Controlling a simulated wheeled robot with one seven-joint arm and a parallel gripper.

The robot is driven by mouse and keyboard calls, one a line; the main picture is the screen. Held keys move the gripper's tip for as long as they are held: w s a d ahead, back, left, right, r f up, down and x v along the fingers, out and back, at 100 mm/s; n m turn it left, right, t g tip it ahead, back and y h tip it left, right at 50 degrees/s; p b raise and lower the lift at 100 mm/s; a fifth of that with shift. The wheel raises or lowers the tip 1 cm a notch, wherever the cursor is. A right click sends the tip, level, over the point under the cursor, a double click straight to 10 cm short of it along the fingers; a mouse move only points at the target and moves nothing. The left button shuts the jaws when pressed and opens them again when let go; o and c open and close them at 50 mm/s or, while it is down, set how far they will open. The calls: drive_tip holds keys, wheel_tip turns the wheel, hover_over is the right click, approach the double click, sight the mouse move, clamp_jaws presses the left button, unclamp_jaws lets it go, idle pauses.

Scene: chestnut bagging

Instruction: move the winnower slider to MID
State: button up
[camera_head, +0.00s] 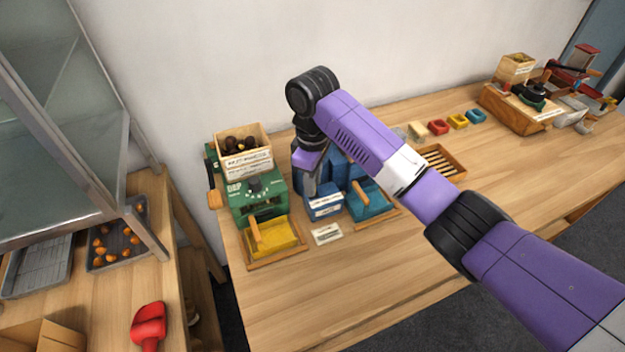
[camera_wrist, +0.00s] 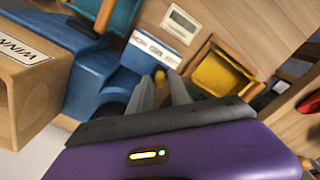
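The winnower (camera_head: 340,175) is a blue machine on the table, partly hidden behind my arm in the head view. In the wrist view its blue body (camera_wrist: 95,80) is at the left, and a white scale label (camera_wrist: 155,48) with lettering that seems to include MID lies on a blue block. In the head view my gripper (camera_head: 311,190) is beside the blue block.
A green machine (camera_head: 255,195) with a box of chestnuts (camera_head: 243,145) on top and a yellow tray (camera_head: 275,237) stands just left. A blue tray (camera_head: 372,200) is at the winnower's right. A white card (camera_head: 326,235) lies in front. The table's front is clear.

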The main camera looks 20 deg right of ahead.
drive_tip(key=shift+f, duration=0.15)
clamp_jaws()
idle(1.4)
